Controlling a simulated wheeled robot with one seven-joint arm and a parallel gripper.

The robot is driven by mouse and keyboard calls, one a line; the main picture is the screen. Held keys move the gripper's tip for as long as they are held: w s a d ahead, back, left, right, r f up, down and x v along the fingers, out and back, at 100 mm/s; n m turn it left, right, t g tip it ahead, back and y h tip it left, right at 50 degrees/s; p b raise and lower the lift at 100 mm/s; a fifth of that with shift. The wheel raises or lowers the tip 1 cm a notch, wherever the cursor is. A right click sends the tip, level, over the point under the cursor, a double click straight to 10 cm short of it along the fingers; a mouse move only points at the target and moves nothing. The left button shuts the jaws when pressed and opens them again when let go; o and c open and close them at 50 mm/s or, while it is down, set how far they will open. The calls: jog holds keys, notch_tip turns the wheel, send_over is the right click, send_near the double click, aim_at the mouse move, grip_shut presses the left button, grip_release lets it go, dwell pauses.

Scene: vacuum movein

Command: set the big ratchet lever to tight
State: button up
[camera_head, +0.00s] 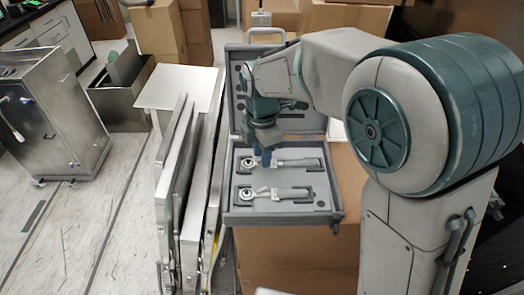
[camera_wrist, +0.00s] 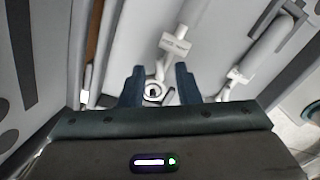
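Two silver ratchet wrenches lie in cutouts of a grey foam case (camera_head: 285,216). The farther ratchet (camera_head: 300,162) lies below my gripper (camera_head: 263,156); the nearer ratchet (camera_head: 290,192) lies in the front cutout. They look similar in size, and I cannot tell which is the big one. In the wrist view, my gripper (camera_wrist: 159,84) is open, its two blue fingers on either side of one ratchet's round head (camera_wrist: 154,92). Its labelled handle (camera_wrist: 175,44) runs away upward. The other ratchet (camera_wrist: 236,76) is to the right. Contact and the lever setting cannot be made out.
The case sits on a cardboard box (camera_head: 290,250), its lid (camera_head: 305,122) open at the back. Long metal panels (camera_head: 190,190) stand close on the left. A steel cart (camera_head: 50,120) is farther left. More cardboard boxes (camera_head: 160,32) stand behind. Floor (camera_head: 95,215) is clear at the left.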

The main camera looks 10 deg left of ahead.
grip_shut()
jog(key=shift+m, duration=0.4)
jog(key=m, duration=0.4)
jog(key=shift+s+d+m+b, duration=0.15)
jog(key=shift+s+m+b, duration=0.05)
jog(key=shift+m+b, duration=0.2)
jog(key=m, duration=0.5)
jog(key=shift+s+m, duration=0.25)
jog(key=shift+m, duration=0.05)
grip_release()
